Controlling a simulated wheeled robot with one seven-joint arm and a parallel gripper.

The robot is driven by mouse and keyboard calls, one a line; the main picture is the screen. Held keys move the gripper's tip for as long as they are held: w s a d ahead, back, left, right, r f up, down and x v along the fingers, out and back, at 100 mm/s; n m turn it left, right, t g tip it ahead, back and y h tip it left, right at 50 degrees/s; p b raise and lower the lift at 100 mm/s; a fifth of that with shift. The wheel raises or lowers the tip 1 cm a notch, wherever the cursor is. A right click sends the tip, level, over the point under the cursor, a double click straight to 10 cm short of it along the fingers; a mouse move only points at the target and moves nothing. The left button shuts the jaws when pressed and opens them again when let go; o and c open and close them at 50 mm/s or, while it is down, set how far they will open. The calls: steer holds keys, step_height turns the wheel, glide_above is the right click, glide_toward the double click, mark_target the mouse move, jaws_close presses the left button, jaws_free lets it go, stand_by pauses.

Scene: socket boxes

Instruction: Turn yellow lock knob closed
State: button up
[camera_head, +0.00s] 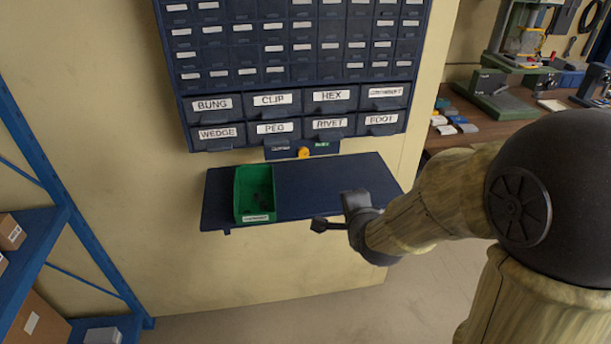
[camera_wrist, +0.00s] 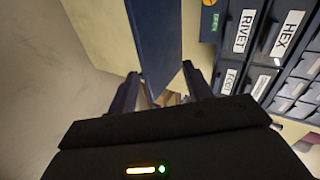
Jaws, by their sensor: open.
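The yellow lock knob (camera_head: 304,152) sits on a small dark panel (camera_head: 325,148) below the drawer cabinet, above the shelf. A green label with unreadable small text is to its right. In the wrist view the yellow knob (camera_wrist: 209,3) shows only partly at the top edge, beside a green "OPEN" label (camera_wrist: 215,20). My gripper (camera_head: 338,212) is open and empty, in front of the shelf's right half, lower than the knob and to its right. In the wrist view its two fingers (camera_wrist: 160,84) stand apart with the shelf edge beyond them.
The blue shelf (camera_head: 325,185) juts out under the knob and carries a green bin (camera_head: 254,190) at its left. The drawer cabinet (camera_head: 290,60) with labelled drawers hangs above. A blue rack (camera_head: 60,190) stands left, a workbench (camera_head: 490,130) right.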

mark_target(304, 155)
steer(key=w+a+f+m+t+y+b, duration=0.1)
steer(key=w+a+m+t+y+b, duration=0.1)
steer(key=a+m+t+b, duration=0.3)
steer(key=w+a+m+b, duration=0.1)
steer(key=m+b, duration=0.2)
steer(key=m, duration=0.3)
steer(key=shift+w+a+f+t, duration=0.15)
steer(key=shift+w+a+t, duration=0.05)
steer(key=shift+a+t, duration=0.2)
steer(key=p+x, duration=0.3)
steer(key=x, duration=1.4)
steer(key=shift+w+a, duration=0.1)
steer(key=shift+w, duration=0.05)
steer(key=c, duration=1)
